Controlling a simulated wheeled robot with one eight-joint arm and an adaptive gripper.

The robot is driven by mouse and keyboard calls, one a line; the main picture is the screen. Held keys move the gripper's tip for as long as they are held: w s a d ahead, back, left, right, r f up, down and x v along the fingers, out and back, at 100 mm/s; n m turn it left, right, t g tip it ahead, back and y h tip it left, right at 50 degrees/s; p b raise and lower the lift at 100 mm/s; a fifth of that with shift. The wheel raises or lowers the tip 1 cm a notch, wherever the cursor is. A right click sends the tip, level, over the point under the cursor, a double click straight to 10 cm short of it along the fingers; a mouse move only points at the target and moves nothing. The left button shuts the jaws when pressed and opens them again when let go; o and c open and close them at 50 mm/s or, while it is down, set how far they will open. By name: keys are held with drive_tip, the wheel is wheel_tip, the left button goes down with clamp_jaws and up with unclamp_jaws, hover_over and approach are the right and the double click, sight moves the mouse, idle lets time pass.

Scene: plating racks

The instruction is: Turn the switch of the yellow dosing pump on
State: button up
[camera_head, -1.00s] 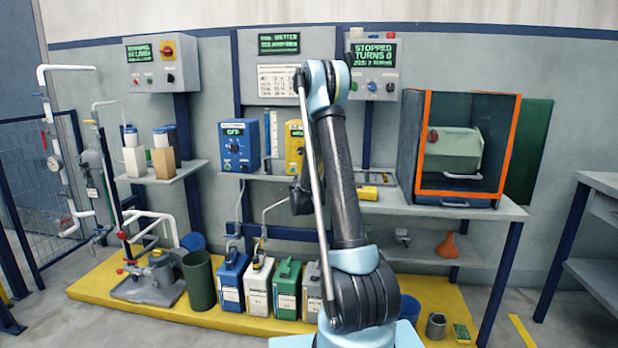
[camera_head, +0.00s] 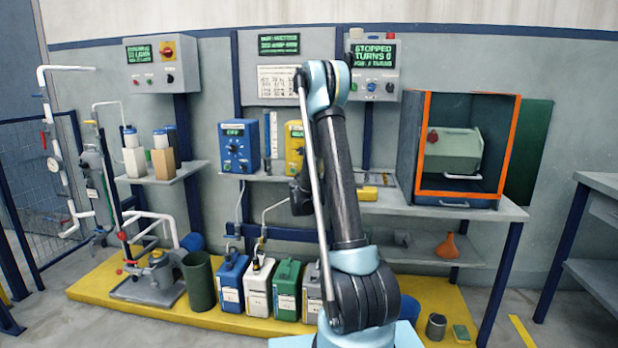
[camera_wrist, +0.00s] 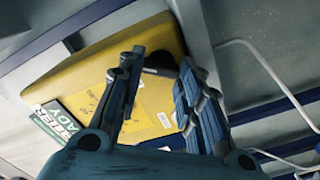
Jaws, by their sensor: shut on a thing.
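The yellow dosing pump (camera_head: 293,150) stands on the wall shelf, right of the blue pump, partly hidden behind my arm in the head view. In the wrist view the yellow pump (camera_wrist: 90,75) appears tilted and close, with a green-and-white display or label at its lower left. Its dark switch knob (camera_wrist: 160,61) shows between my fingertips, mostly hidden. My gripper (camera_wrist: 158,72) has one finger on each side of the knob and is shut on it. The switch's position cannot be read.
The blue pump (camera_head: 239,146) stands close to the left on the same shelf. Hoses run down to several canisters, including a white one (camera_head: 258,288), on the yellow platform. An orange-framed cabinet (camera_head: 420,140) stands on the right bench. A pale tube (camera_wrist: 262,62) passes right of my fingers.

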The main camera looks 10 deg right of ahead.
drive_tip(key=o, duration=1.1)
drive_tip(key=shift+f, duration=0.1)
drive_tip(key=shift+c, duration=0.2)
drive_tip(key=v, duration=1.2)
